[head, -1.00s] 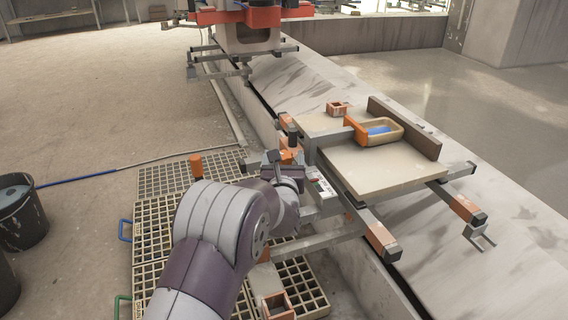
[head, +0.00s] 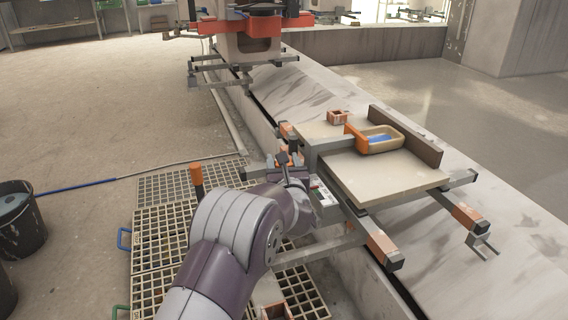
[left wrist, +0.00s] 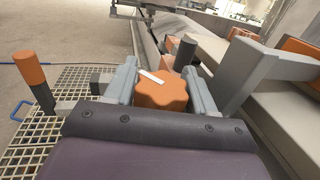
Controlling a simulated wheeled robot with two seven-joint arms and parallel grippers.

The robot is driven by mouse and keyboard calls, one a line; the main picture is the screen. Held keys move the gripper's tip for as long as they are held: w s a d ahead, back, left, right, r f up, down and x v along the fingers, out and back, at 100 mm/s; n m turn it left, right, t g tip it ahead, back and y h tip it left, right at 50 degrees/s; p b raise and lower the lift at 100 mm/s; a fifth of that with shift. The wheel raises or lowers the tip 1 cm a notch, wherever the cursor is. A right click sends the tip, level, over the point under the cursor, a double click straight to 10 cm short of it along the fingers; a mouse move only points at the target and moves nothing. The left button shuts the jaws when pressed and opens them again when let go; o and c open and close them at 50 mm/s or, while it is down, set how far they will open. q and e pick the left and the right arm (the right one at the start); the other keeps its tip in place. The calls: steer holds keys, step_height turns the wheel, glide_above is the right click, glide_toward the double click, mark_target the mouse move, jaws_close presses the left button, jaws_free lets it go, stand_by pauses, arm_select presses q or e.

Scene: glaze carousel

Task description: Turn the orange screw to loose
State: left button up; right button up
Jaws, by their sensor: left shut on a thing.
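The orange screw (left wrist: 165,97) has a lobed, knob-like head with a white mark across its top. In the left wrist view it sits between the two grey fingers of my left gripper (left wrist: 160,88), which are shut on its sides. The white mark slants from upper left to lower right. In the head view my left gripper (head: 284,162) is at the near left side of the carriage frame (head: 318,148), and the screw is mostly hidden by the gripper and arm. My right gripper is in neither view.
An orange-topped post (head: 196,173) stands left of the gripper, above floor grates (head: 158,230). A dark bucket (head: 20,222) stands far left. Open floor lies at upper left.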

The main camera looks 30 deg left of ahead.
arm_select(q)
steer(key=shift+s+a+n+g+y, duration=0.15)
steer(key=shift+n+g+y, duration=1.25)
steer(key=shift+g+y, duration=0.15)
steer(key=o, duration=1)
steer(key=shift+c, duration=0.2)
steer(key=shift+s+d+r, duration=0.1)
steer(key=shift+s+d, duration=0.05)
steer(key=shift+d, duration=0.05)
steer(key=shift+p+v, duration=2.45)
steer(key=shift+v, duration=3.65)
